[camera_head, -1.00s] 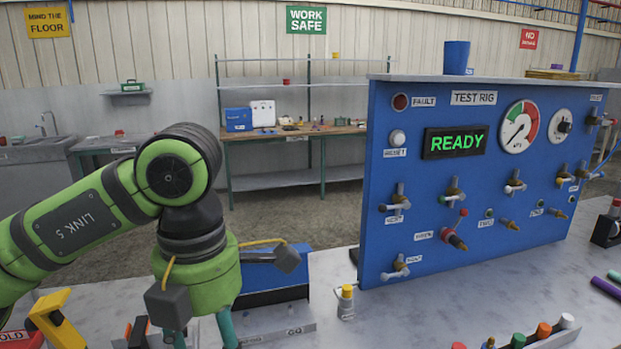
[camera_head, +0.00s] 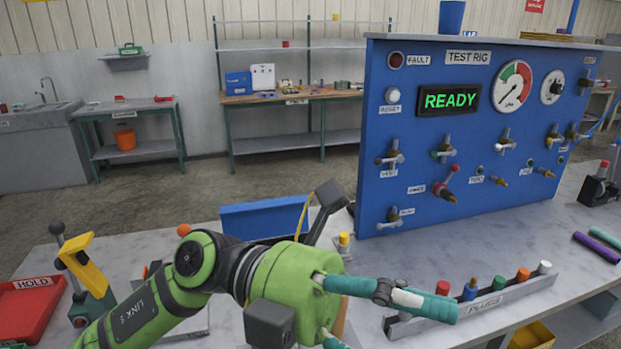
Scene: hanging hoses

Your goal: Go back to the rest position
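My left arm comes in from the lower left, green with dark joints. Its gripper (camera_head: 395,328) reaches to the right, low over the grey bench (camera_head: 440,240). The upper teal finger, with a pale pad, stretches in front of the left end of the plug rack (camera_head: 513,293). The lower finger runs off the bottom edge. The two fingers spread apart, so the gripper looks open, and I see nothing held between them. My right gripper is not in view.
The blue test rig panel (camera_head: 470,205) stands behind the gripper, its display (camera_head: 450,101) reading READY. A red HOLD tray (camera_head: 30,308) and a yellow-topped tool (camera_head: 85,265) are at left. A yellow-capped bottle (camera_head: 344,243) stands behind the gripper. Purple and teal tubes (camera_head: 597,243) lie at right.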

